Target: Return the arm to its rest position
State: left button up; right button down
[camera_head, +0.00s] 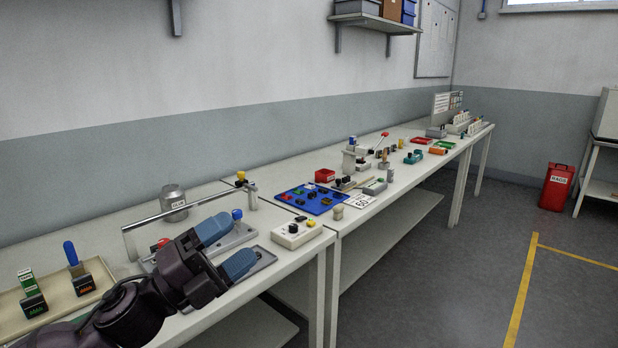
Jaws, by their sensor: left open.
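My left arm (130,305) comes in from the lower left and reaches over the near bench. Its gripper (232,243) has two blue fingers spread apart, so it is open, and I see nothing between them. My right gripper does not show.
A metal rail (185,208) and a grey canister (173,200) stand behind the gripper. A white box with knobs (296,233) is to its right. A blue tray (310,198) is farther along.

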pick_arm(q)
jog(key=s+a+f+n+t+y, duration=0.1)
jog(key=a+f+n+y, duration=0.35)
jog(key=f+n, duration=0.3)
jog(key=s+a+f+n+t+y, duration=0.1)
jog(key=a+f+n+t+y, duration=0.15)
jog(key=f+n+y, duration=0.4)
jog(key=a+f+n+t+y, duration=0.1)
jog(key=a+f+n+y, duration=0.3)
jog(key=f+n, duration=0.45)
jog(key=s+a+f+n+g+y, duration=0.2)
jog(key=s+f+n+g, duration=0.1)
jog(key=s+f, duration=0.6)
jog(key=s+a+f+n+g+y+p, duration=0.1)
jog(key=s+a+f+n+g+y, duration=0.1)
jog(key=s+f, duration=0.7)
jog(key=s+n+g, duration=0.1)
jog(key=s+n, duration=0.1)
jog(key=s, duration=0.2)
jog(key=shift+s+a+f, duration=0.15)
jog(key=shift+a+f, duration=0.15)
jog(key=shift+a, duration=0.1)
